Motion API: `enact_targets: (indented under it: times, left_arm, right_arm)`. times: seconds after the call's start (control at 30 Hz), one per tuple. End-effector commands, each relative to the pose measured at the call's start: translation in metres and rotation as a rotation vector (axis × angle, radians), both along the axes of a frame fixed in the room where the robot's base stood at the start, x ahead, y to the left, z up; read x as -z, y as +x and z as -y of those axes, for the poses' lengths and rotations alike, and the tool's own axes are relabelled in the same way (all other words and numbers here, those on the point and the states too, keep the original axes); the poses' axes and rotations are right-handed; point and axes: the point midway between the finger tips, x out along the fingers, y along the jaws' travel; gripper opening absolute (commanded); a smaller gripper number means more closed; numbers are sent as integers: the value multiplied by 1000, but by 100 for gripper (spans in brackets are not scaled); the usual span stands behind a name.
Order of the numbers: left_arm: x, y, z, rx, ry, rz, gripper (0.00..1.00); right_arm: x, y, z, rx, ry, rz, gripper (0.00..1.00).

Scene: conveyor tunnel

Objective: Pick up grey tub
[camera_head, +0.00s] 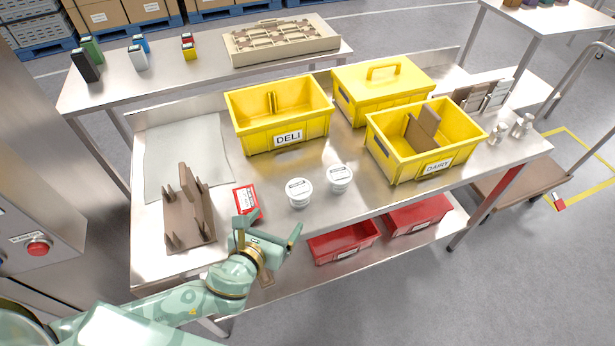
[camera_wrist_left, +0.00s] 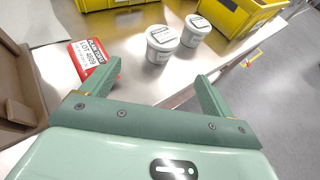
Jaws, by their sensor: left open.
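Two small pale tubs with printed lids stand upright side by side on the steel table. The nearer, left one (camera_head: 299,192) is also in the left wrist view (camera_wrist_left: 162,44). The right one (camera_head: 339,178) shows in the left wrist view too (camera_wrist_left: 196,30). Both look whitish grey, so I cannot tell which is the grey tub. My left gripper (camera_head: 268,228) is open and empty at the table's front edge, in front of the tubs and apart from them. In the left wrist view the tubs stand beyond the open fingers (camera_wrist_left: 160,80). My right gripper is not in view.
A red labelled pack (camera_head: 246,201) lies left of the tubs, beside a brown rack (camera_head: 188,232). Yellow DELI (camera_head: 312,137) and DAIRY (camera_head: 403,172) crates stand behind and right; a lidded yellow crate (camera_head: 383,84) is at the back. Red bins (camera_head: 343,243) sit below.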

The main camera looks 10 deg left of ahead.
Motion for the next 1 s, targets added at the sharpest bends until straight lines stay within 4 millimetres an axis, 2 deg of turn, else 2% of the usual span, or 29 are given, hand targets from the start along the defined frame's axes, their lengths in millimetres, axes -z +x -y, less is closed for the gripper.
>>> enact_targets:
  times: [0.07, 0.13, 0.17, 0.33, 0.43, 0.53, 0.77, 1.0]
  left_arm:
    - [1, 2, 1, 2, 2, 0, 87]
    - [5, 10, 1, 2, 2, 0, 87]
    - [7, 15, 2, 2, 1, 1, 87]
    - [25, 54, 7, -1, 1, 1, 87]
    - [34, 76, 9, 0, 0, 1, 87]
    - [41, 91, 11, 0, 0, -1, 87]
    - [46, 109, 14, 1, -1, 0, 87]
    - [59, 145, 19, 0, -1, -2, 87]
  right_arm:
    - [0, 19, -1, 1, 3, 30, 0]
    - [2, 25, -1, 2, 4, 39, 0]
    - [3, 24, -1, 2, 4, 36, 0]
    - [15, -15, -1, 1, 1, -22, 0]
    - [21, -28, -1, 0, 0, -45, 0]
    - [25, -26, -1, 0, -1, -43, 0]
    - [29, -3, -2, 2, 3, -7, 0]
    - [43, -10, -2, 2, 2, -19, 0]
